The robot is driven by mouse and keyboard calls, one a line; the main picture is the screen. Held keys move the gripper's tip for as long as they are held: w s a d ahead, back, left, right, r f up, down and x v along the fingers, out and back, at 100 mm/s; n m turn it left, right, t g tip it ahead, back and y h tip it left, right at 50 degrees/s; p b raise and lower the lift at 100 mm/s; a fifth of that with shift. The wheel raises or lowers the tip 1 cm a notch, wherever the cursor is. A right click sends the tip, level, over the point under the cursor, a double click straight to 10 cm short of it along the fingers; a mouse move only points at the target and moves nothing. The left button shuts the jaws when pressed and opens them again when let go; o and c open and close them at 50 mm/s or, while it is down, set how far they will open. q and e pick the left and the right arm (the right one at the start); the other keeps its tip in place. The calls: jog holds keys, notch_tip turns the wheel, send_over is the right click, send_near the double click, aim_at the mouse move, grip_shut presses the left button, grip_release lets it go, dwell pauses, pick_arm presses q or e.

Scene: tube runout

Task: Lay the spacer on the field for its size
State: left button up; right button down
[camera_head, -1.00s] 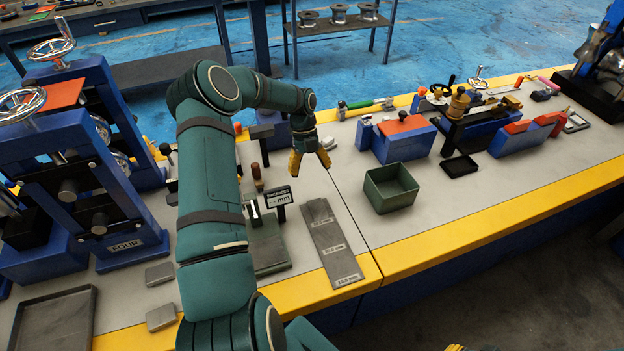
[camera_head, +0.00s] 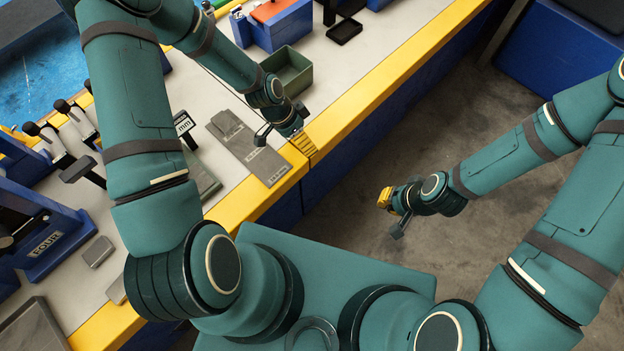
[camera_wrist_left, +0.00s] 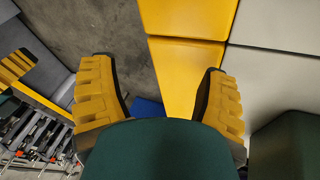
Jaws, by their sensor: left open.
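A grey board with labelled size fields (camera_head: 252,160) lies on the bench near its yellow front edge. A flat, darker grey piece (camera_head: 225,123) shows at the board's far end; I cannot tell surely whether it is the spacer. My left gripper (camera_head: 302,141) is over the yellow edge, just right of the board's near end. The left wrist view shows its two yellow fingers (camera_wrist_left: 160,98) wide apart with nothing between them. My right gripper (camera_head: 385,198) hangs over the floor, clear of the bench; its finger gap is not clear.
A green open bin (camera_head: 290,72) stands beyond my left gripper. A gauge with a "mm" display (camera_head: 184,124) stands left of the board. A small grey block (camera_head: 98,251) and a dark tray (camera_head: 35,328) lie at the left. A black tray (camera_head: 345,31) is at the back.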

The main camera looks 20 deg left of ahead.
pick_arm(q)
jog(key=s+d+n+t+y, duration=0.1)
jog(key=s+d+n, duration=0.5)
jog(key=s+n, duration=0.4)
jog(key=shift+s+f, duration=0.2)
jog(key=shift+s, duration=0.3)
dwell(0.5)
